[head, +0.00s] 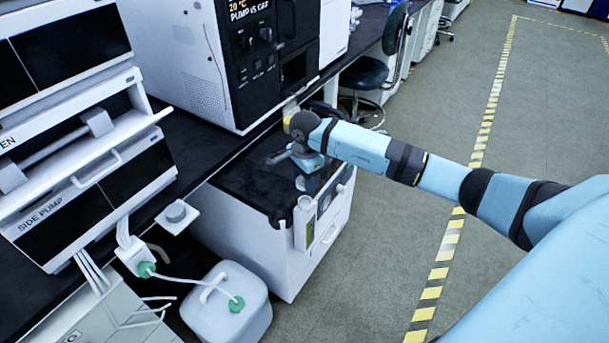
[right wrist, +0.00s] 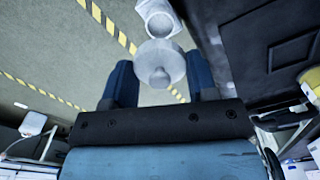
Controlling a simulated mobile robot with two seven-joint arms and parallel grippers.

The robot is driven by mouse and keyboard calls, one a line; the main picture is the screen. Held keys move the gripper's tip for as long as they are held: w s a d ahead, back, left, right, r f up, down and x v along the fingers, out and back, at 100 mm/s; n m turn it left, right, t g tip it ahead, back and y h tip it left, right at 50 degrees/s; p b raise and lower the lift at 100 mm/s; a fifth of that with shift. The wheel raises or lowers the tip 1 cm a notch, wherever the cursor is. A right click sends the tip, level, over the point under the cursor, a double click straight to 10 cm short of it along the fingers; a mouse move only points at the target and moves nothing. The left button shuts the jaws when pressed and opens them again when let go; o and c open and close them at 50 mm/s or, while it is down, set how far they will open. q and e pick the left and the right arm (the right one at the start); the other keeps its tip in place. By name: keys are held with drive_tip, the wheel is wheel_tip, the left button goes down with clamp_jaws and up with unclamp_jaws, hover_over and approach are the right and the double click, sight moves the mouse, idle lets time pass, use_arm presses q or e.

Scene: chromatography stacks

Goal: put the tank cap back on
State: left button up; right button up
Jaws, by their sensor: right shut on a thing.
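The tank cap (right wrist: 163,65) is a pale grey disc with a small round knob, seen in the right wrist view. My right gripper (head: 308,182) is shut on it, one blue finger on each side; it also shows in the right wrist view (right wrist: 160,78). A narrow pale tank (head: 303,230) with a round top is on the front of the white unit, just below my gripper. In the right wrist view a white round-mouthed part (right wrist: 160,20) lies just beyond the cap. My left gripper is not in view.
The white unit (head: 265,243) has a black top beside the bench. A tall instrument (head: 190,60) stands behind it. A white canister (head: 225,305) with a green cap and tubing is at lower left. The floor (head: 395,250) on the right is clear.

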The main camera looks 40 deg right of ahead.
sight(305, 200)
drive_tip(key=shift+f+b, duration=0.45)
drive_tip(key=shift+f, duration=0.4)
wheel_tip(305, 200, down, 3)
drive_tip(key=shift+f+b, duration=0.1)
drive_tip(key=shift+b, duration=0.9)
drive_tip(key=shift+f+b, duration=0.5)
drive_tip(key=shift+f, duration=0.2)
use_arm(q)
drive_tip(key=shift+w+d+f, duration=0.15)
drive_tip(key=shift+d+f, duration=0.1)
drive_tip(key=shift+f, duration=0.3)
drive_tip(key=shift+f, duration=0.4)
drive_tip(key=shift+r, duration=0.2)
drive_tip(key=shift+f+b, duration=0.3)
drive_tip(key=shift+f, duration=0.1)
use_arm(e)
drive_tip(key=shift+f, duration=0.15)
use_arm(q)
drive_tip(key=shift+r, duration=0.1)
